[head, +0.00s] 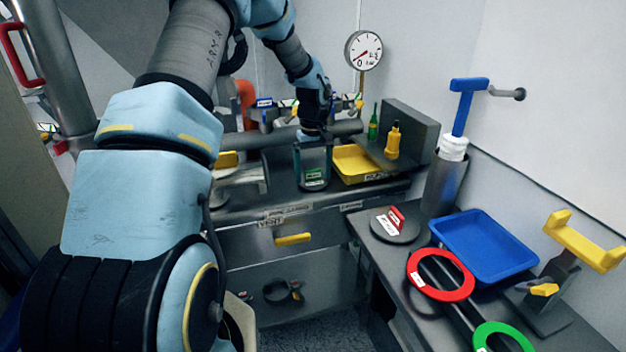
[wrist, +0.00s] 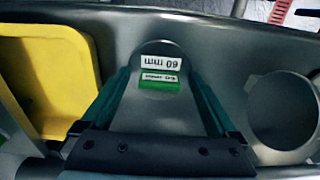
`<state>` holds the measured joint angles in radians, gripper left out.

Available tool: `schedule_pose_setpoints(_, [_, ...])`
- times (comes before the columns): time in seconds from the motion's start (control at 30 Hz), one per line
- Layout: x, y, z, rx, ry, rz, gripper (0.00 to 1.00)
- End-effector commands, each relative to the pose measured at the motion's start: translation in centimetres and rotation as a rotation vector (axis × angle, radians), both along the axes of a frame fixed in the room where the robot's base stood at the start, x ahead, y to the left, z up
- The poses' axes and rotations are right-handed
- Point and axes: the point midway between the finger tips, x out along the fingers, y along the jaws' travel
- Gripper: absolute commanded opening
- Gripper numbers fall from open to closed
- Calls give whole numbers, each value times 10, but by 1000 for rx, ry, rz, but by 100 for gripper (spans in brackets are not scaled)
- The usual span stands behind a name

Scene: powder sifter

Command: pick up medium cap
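A round grey cap with a "60 mm" label (wrist: 162,64) and a green grip block (wrist: 160,82) lies below my gripper in the wrist view. It looks like the medium cap, though no label names it so. In the head view its green part (head: 313,176) shows between my fingers. My gripper (wrist: 160,100) is open, its two teal fingers wide apart on either side of the green block, with no visible contact. In the head view my gripper (head: 314,165) points down over the back bench. The height of the fingertips above the cap is unclear.
A yellow tray (head: 352,160) lies right of my gripper. A round opening (wrist: 288,112) sits beside the cap. A grey disc with a red handle (head: 395,228), a blue tray (head: 482,246), a red ring (head: 414,262) and a green ring (head: 488,328) occupy the right bench.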

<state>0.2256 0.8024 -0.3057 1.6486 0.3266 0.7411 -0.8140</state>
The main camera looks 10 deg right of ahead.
Motion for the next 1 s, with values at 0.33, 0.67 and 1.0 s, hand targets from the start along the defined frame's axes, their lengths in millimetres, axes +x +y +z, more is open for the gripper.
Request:
schedule_pose_setpoints(0.33, [0, 0, 0, 0, 0, 0, 54])
schedule_pose_setpoints(0.67, [0, 0, 0, 0, 0, 0, 16])
schedule_pose_setpoints(1.0, [0, 0, 1, 0, -1, 0, 0])
